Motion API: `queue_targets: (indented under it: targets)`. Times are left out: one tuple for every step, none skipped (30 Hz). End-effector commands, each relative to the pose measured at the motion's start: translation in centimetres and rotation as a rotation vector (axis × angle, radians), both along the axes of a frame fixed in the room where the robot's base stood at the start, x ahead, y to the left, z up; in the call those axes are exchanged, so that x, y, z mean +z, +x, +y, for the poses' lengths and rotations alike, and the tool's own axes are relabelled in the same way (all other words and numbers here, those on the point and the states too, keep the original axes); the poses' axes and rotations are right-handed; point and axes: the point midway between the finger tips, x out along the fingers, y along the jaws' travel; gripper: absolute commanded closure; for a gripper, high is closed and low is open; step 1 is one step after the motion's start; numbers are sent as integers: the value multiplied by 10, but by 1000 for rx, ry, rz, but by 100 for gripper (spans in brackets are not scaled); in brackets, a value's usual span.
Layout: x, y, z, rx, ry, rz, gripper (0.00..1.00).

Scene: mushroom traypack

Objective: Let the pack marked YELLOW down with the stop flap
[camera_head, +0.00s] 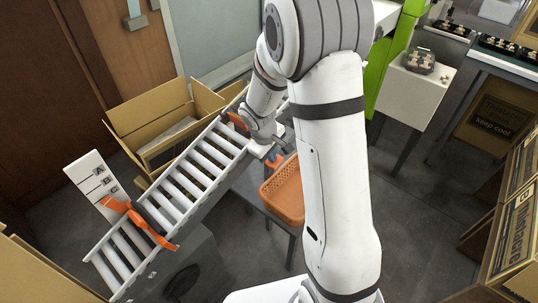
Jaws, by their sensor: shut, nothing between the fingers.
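A sloping roller conveyor (187,178) with white rollers runs from the upper middle to the lower left. An orange flap (138,222) crosses it near its lower end, beside a white board (96,184) lettered A, B and C. Another orange piece (236,119) sits at the upper part. The rollers I can see are bare. I cannot make out a pack marked YELLOW; my arm hides part of the conveyor's top. My gripper (273,158) is at the conveyor's right edge, partly unclear, shut and holding nothing.
An orange basket (284,193) stands right of the conveyor. An open cardboard box (150,110) is behind it. A clear pack (420,62) sits on a white stand (408,95) at upper right, near a table with dark trays (510,50). Cardboard boxes (515,215) line the right edge.

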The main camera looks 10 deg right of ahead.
Motion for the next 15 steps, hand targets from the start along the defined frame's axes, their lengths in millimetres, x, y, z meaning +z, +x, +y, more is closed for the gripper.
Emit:
queue_targets:
  targets:
    - [-5, 0, 0, 0, 0, 0, 100]
    - [-8, 0, 0, 0, 0, 0, 100]
    - [-12, 0, 0, 0, 0, 0, 100]
    - [-15, 0, 0, 0, 0, 0, 100]
    - [-19, 1, -1, 0, 0, 0, 100]
    - [-25, 1, -1, 0, 0, 0, 100]
    - [-29, 1, -1, 0, 0, 0, 100]
    - [-33, 1, -2, 0, 0, 0, 100]
    - [-38, 2, -3, 0, 0, 0, 100]
    - [-41, 3, -3, 0, 0, 0, 100]
    - [-44, 3, -4, 0, 0, 0, 100]
    - [-46, 4, -4, 0, 0, 0, 100]
    - [-46, 4, -5, 0, 0, 0, 100]
    - [-47, 4, -5, 0, 1, 1, 100]
    - [-47, 4, -5, 1, 0, 2, 100]
